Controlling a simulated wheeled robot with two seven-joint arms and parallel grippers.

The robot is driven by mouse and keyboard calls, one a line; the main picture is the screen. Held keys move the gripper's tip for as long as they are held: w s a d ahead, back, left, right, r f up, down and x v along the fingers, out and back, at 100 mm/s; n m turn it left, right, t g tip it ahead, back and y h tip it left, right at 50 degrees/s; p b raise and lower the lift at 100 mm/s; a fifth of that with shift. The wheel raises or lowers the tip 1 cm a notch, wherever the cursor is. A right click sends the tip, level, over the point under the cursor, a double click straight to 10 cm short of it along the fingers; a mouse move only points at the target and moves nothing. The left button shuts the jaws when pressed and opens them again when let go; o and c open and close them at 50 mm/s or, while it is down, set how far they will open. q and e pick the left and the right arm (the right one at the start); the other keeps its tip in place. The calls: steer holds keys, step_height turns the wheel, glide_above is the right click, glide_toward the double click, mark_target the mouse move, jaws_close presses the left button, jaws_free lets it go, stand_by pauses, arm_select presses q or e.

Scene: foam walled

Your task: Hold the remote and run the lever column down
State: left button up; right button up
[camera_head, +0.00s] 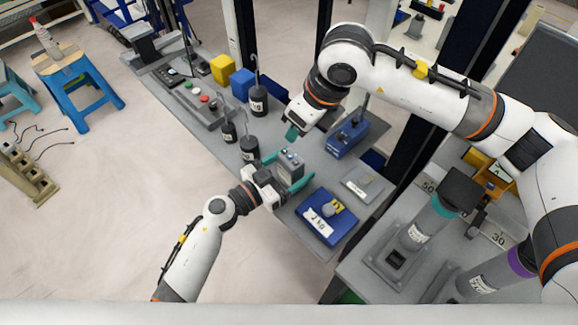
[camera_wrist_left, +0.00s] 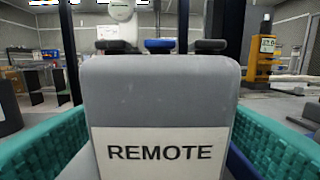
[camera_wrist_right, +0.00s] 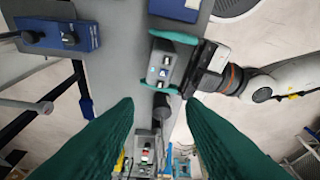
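The grey remote (camera_head: 290,166) stands upright on the bench, with buttons on top. Its "REMOTE" label (camera_wrist_left: 160,153) fills the left wrist view. My left gripper (camera_head: 285,173) has its teal fingers on either side of it. They look slightly apart from it, with a thin gap at the right finger. My right gripper (camera_head: 291,132) hangs above and behind the remote, empty. Its fingers (camera_wrist_right: 160,110) are spread, and the remote's button face (camera_wrist_right: 165,65) shows beyond them. A column with a teal ring (camera_head: 430,222) and black head stands at right; whether it is the lever column is unclear.
A blue box with knobs (camera_head: 347,139) stands right of my right gripper. A blue scale (camera_head: 312,232) marked 2 kg lies in front. Black weights (camera_head: 249,149) stand left of the remote, near a button panel (camera_head: 202,100). A purple-ringed column (camera_head: 493,278) is at lower right.

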arm_select(q)
steer(key=c, duration=0.9)
steer(key=shift+c, duration=0.4)
arm_select(e)
jaws_close()
stand_by(0.5)
